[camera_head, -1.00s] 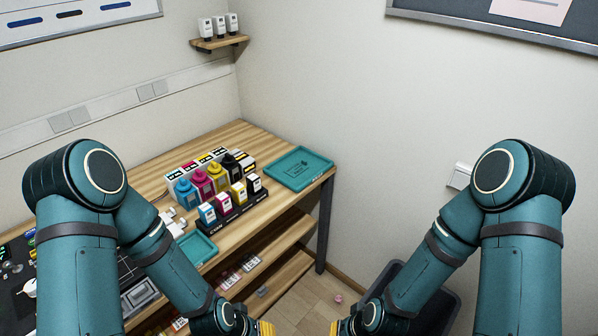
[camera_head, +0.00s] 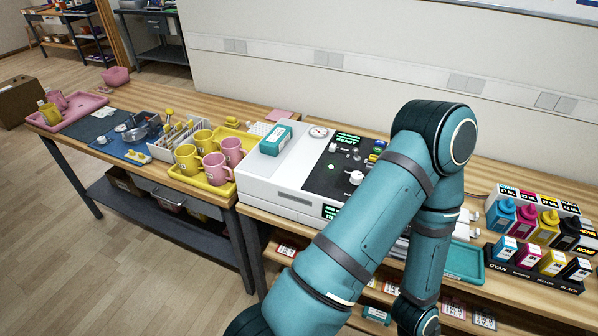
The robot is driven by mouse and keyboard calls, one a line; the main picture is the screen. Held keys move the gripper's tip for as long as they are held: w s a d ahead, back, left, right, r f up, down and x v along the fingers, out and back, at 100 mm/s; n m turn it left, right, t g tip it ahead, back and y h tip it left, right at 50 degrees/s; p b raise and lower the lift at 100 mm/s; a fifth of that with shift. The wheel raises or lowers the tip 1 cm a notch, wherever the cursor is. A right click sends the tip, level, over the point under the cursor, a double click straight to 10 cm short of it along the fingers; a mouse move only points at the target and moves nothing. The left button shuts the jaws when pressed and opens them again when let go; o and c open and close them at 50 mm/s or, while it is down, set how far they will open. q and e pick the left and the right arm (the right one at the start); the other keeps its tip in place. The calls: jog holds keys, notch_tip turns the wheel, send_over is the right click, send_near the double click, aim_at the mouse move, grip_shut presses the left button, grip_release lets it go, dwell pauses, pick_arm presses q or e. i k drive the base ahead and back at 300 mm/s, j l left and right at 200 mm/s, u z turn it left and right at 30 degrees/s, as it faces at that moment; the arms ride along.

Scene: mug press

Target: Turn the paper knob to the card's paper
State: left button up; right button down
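A white machine (camera_head: 265,180) stands on the wooden bench in the middle of the view. Its sloped black panel (camera_head: 322,180) carries a white knob (camera_head: 356,178), small green displays and a few small buttons. I cannot read a paper marking at the knob or where it points. My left arm crosses in front of the machine's right part and hides some of it. My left gripper is below the picture edge, and my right arm and gripper are out of view. I cannot pick out the card for certain.
A teal box (camera_head: 275,140) lies on the machine, near a round gauge (camera_head: 318,132). Left are yellow and pink mugs on a yellow tray (camera_head: 197,181). Right are ink bottles, cartons in a black rack (camera_head: 530,279) and a teal tray (camera_head: 466,262). Shelves run below the bench.

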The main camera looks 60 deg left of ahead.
aim_at(356, 178)
jog(key=u, duration=0.5)
jog(key=j+u, duration=0.15)
jog(key=u, duration=0.3)
jog(key=j+u, duration=0.1)
jog(key=u, duration=0.9)
